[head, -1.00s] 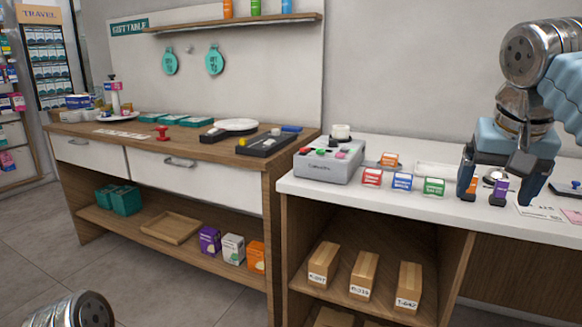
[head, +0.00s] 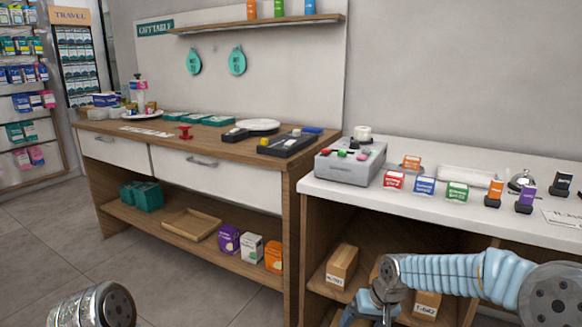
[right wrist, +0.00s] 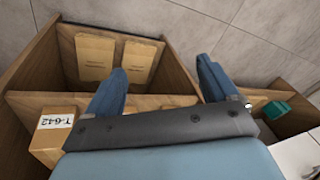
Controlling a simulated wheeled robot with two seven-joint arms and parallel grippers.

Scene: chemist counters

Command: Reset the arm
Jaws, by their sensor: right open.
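My right arm comes in from the right in the head view, bent low in front of the white counter (head: 400,205). Its gripper (head: 365,312) is at the bottom edge, in front of the counter's lower shelf and partly cut off. In the right wrist view my right gripper (right wrist: 162,82) has its two blue fingers wide apart with nothing between them. Part of my left arm shows at the bottom left of the head view, but its gripper is out of frame.
Labelled boxes (head: 342,267) stand on the lower shelf close to my right gripper; one box (right wrist: 57,135) shows at left in the wrist view. Small coloured boxes (head: 424,188) and a grey device (head: 350,165) sit on the counter. Floor at left is clear.

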